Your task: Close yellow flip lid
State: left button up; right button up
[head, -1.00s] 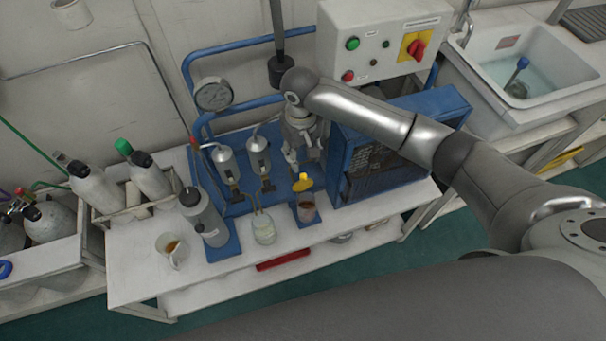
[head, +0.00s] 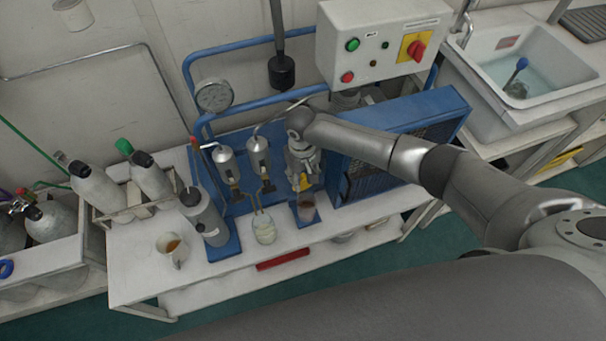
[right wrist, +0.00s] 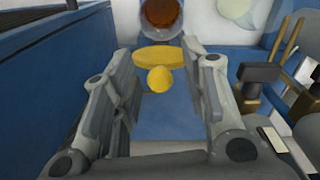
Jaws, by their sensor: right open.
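The yellow flip lid (right wrist: 158,60) stands up at the near rim of a clear jar (right wrist: 160,18) with brown contents, and the jar's mouth is uncovered. In the head view the lid (head: 304,183) is partly hidden by my right gripper (head: 302,176), which is above and behind the jar (head: 306,211). In the right wrist view my right gripper (right wrist: 160,98) is open, with one finger on each side of the lid's lower part and knob. Neither finger visibly touches the lid. My left gripper is not in view.
A beaker (head: 264,230) stands left of the jar, with a grey bottle (head: 205,217) and a mug (head: 171,248) farther left. A blue finned unit (head: 392,150) is close on the right. The panel's valves and blue pipes rise behind.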

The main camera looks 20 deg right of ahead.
grip_shut()
dwell(0.3)
